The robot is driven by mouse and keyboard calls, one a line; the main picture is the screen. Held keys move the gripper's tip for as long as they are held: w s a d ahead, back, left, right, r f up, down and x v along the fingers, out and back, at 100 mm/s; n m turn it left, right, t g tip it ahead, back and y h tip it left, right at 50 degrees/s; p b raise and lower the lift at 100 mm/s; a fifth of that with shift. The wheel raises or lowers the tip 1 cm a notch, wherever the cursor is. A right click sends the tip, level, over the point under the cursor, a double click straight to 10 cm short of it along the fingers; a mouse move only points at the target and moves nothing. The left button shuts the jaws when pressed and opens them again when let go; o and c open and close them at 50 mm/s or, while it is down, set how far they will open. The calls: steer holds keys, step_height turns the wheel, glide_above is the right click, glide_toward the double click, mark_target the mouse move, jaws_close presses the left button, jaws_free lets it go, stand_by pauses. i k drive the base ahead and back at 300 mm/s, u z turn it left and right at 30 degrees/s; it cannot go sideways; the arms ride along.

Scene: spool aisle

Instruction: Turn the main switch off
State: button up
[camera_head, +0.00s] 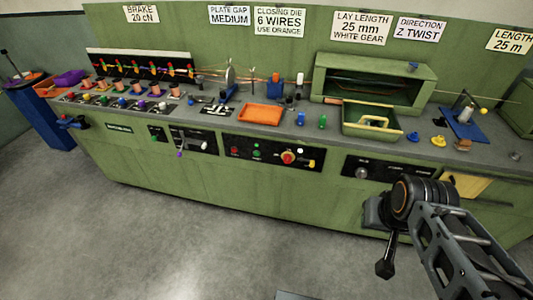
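A red rotary knob with yellow around it (288,157), which looks like the main switch, sits on a black control panel (270,155) on the green bench front, in the head view. Its marking is too small to read, and I cannot tell its setting. My gripper (385,268) appears as a small dark end below my arm's joint at the lower right. It is apart from the panel, to the right of and nearer than the knob. I cannot tell whether its fingers are open or shut, and I see nothing held in it.
The same panel carries red and green buttons and a yellow piece (311,163). Another black panel (390,171) is to the right, partly behind my arm. An orange tray (261,114) and a green open box (371,120) stand on the bench. The grey floor (200,240) in front is clear.

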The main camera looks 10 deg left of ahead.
mark_target(288, 158)
steer(key=k, duration=0.6)
steer(key=z, duration=0.05)
steer(key=i, duration=0.65)
steer(key=u, duration=0.85)
steer(key=i, duration=0.6)
steer(key=u, duration=0.65)
